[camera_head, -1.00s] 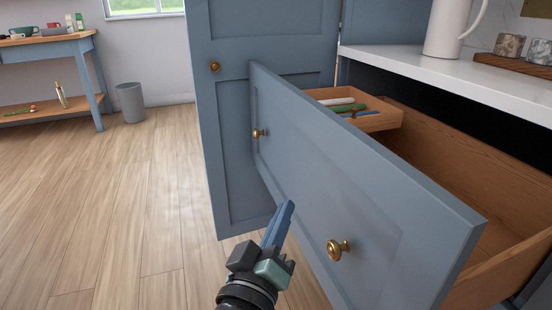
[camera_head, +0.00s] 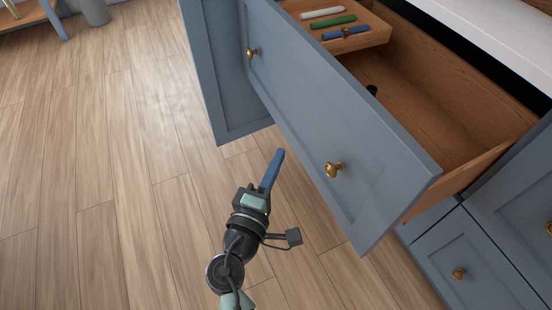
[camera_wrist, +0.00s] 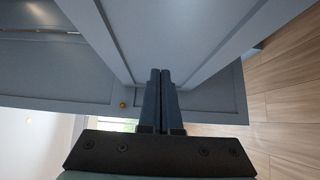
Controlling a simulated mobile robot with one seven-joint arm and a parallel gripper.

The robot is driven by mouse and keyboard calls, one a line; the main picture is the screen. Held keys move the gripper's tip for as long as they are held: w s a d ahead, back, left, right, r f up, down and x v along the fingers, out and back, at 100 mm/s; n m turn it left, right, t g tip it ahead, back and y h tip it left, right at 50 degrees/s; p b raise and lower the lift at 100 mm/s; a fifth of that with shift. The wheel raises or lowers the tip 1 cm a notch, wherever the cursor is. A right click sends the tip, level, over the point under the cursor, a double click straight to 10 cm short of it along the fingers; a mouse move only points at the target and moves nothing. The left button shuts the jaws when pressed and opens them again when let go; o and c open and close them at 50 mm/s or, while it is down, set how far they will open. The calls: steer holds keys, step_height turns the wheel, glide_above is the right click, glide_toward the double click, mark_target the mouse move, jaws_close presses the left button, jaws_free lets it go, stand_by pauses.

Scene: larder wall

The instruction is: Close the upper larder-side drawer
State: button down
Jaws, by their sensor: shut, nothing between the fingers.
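The upper drawer stands pulled out, with a wide blue-grey front (camera_head: 330,135) and two brass knobs, one at the left (camera_head: 251,53) and one at the right (camera_head: 333,170). Its wooden inside (camera_head: 440,115) is open to view. My gripper (camera_head: 279,154) is shut and empty. In the head view it is to the left of the drawer front, over the floor, apart from the knobs as far as I can tell. In the wrist view my shut fingers (camera_wrist: 160,74) point at blue-grey panels; whether they touch is unclear.
A small wooden tray (camera_head: 375,42) inside the drawer holds a white, a green and a blue item. A dark object (camera_head: 372,89) lies in the drawer. A tall blue-grey door (camera_head: 225,90) stands behind. Lower drawers (camera_head: 470,265) are shut.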

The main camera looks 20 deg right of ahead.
mark_target(310, 120)
steer(key=x, duration=0.3)
steer(key=s+d+x, duration=0.1)
steer(key=x, duration=0.5)
steer(key=shift+s+d+b, duration=0.25)
steer(key=shift+b, duration=0.1)
steer(key=shift+d, duration=0.45)
